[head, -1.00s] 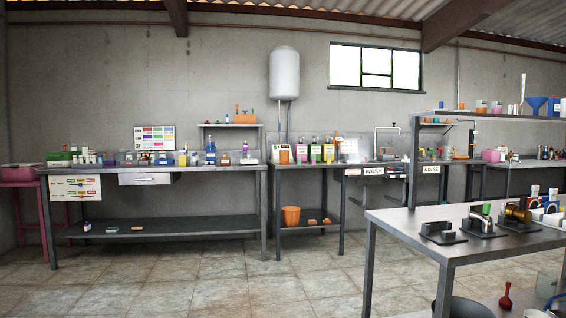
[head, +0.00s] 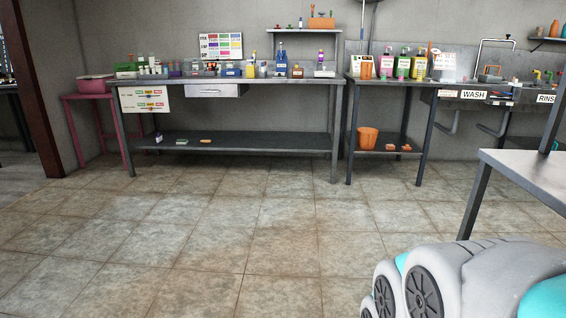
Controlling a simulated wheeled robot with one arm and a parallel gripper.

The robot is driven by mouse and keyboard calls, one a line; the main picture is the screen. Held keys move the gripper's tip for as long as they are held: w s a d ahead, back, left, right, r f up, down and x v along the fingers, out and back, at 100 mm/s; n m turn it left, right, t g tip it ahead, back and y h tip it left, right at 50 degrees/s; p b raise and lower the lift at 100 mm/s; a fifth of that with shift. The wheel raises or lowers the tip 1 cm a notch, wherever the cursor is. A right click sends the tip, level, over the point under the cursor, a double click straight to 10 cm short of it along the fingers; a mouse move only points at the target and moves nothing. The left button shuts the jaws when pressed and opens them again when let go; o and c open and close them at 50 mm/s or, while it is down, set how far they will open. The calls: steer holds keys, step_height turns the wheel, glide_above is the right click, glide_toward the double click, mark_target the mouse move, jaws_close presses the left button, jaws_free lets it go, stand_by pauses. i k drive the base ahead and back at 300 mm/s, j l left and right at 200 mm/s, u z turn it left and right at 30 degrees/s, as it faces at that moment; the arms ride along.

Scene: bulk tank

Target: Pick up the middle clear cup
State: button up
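I cannot make out any clear cup for certain. Several small bottles and containers stand in a row on the long metal bench (head: 300,82) across the room, too small to tell apart fully. Among them is a blue bottle (head: 281,66).
Open tiled floor (head: 200,230) lies between me and the long bench. A pink stand (head: 97,97) is at its left, and a smaller bench with an orange bucket (head: 367,138) at its right. A nearer metal table (head: 535,170) stands at the right edge.

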mark_target(402, 71)
steer(key=i+z, duration=0.1)
steer(key=i, duration=0.95)
steer(key=i+j+z, duration=0.1)
steer(key=i, duration=0.9)
steer(key=i+z, duration=0.35)
steer(key=i, duration=0.25)
steer(key=i+j+z, duration=0.1)
steer(key=i+z, duration=0.2)
steer(key=i, duration=0.25)
steer(key=i+j+z, duration=0.35)
steer(key=i, duration=0.2)
steer(key=i+l+z, duration=0.3)
steer(key=i, duration=0.15)
steer(key=i+z, duration=0.3)
steer(key=i, duration=0.15)
